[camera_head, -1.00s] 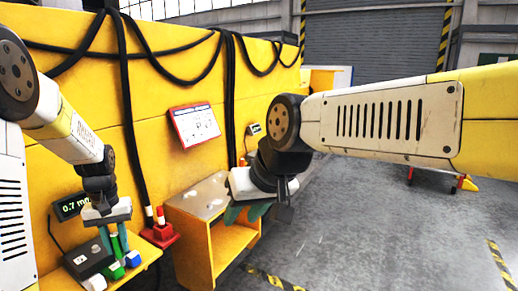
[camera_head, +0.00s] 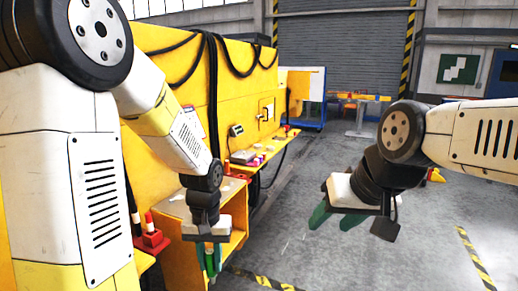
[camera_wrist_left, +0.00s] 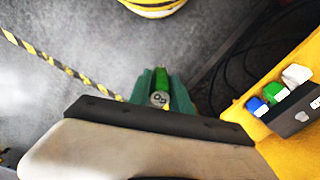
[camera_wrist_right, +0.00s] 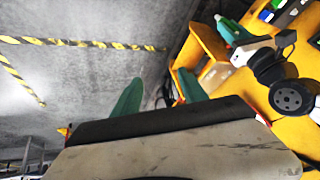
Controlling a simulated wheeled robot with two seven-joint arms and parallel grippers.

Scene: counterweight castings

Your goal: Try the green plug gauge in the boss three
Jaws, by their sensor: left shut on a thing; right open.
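My left gripper (camera_head: 209,268) is shut on a green plug gauge (camera_wrist_left: 161,84), in front of the yellow shelf unit in the head view. In the left wrist view the gauge sits between the two green fingers, showing a green body and a round grey end with dark marks. My fingers hide most of it in the head view. My right gripper (camera_head: 334,221) is open and empty over the grey floor. Its spread fingers also show in the right wrist view (camera_wrist_right: 157,92). I cannot make out boss three in any view.
A black rack (camera_wrist_left: 297,112) with blue, green and white pieces stands on a yellow ledge. The yellow shelf unit (camera_head: 233,205) is close behind my left gripper. A red-based post (camera_head: 151,238) stands left of it. A farther bench (camera_head: 268,160) holds small items.

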